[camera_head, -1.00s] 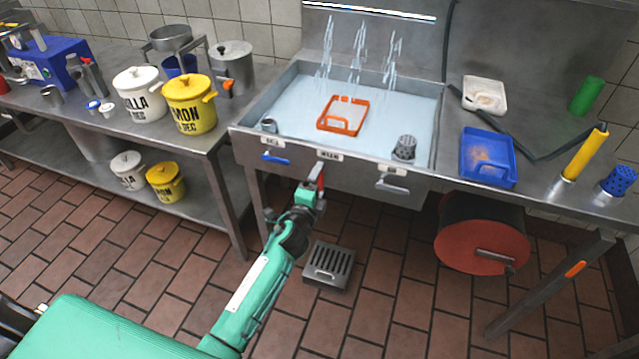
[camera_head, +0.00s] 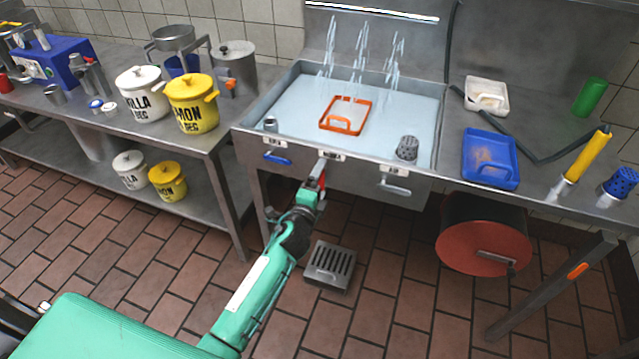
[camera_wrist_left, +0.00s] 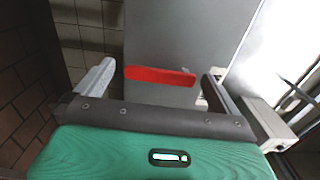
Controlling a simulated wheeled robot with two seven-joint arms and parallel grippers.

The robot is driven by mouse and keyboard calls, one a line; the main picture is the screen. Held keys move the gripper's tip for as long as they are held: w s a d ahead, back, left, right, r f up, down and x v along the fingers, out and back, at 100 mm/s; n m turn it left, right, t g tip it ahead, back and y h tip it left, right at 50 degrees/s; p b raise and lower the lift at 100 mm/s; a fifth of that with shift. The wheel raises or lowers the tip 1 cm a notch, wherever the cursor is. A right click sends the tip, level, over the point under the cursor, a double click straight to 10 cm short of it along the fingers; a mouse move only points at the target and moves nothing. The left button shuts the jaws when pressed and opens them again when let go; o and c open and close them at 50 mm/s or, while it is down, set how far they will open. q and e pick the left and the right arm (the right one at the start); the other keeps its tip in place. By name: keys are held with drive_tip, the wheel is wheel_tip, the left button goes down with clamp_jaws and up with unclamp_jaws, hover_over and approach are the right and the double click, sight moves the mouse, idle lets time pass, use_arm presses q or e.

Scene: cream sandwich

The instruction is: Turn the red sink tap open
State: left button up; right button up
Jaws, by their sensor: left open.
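The red tap (camera_head: 322,187) shows as a small red strip on the sink front, mostly hidden behind my left gripper (camera_head: 317,172) in the head view. In the left wrist view the red tap (camera_wrist_left: 160,76) is a flat red bar lying across the space between the two fingers of my left gripper (camera_wrist_left: 158,80). The fingers stand apart on either side of the bar, with a gap visible at the left finger. How close the right finger is to the bar's end is hard to tell. My right gripper is in neither view.
The sink (camera_head: 290,92) holds an orange tray (camera_head: 344,127) and a metal cup (camera_head: 407,148). A blue handle (camera_head: 277,158) and a grey handle (camera_head: 396,188) flank the red tap. A floor drain (camera_head: 331,265) and a red-ended drum (camera_head: 484,248) are below.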

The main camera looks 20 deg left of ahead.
use_arm(q)
drive_tip(key=s, duration=1.3)
drive_tip(key=shift+s+a+b, duration=0.25)
drive_tip(key=shift+s+b, duration=0.1)
drive_tip(key=shift+b, duration=0.1)
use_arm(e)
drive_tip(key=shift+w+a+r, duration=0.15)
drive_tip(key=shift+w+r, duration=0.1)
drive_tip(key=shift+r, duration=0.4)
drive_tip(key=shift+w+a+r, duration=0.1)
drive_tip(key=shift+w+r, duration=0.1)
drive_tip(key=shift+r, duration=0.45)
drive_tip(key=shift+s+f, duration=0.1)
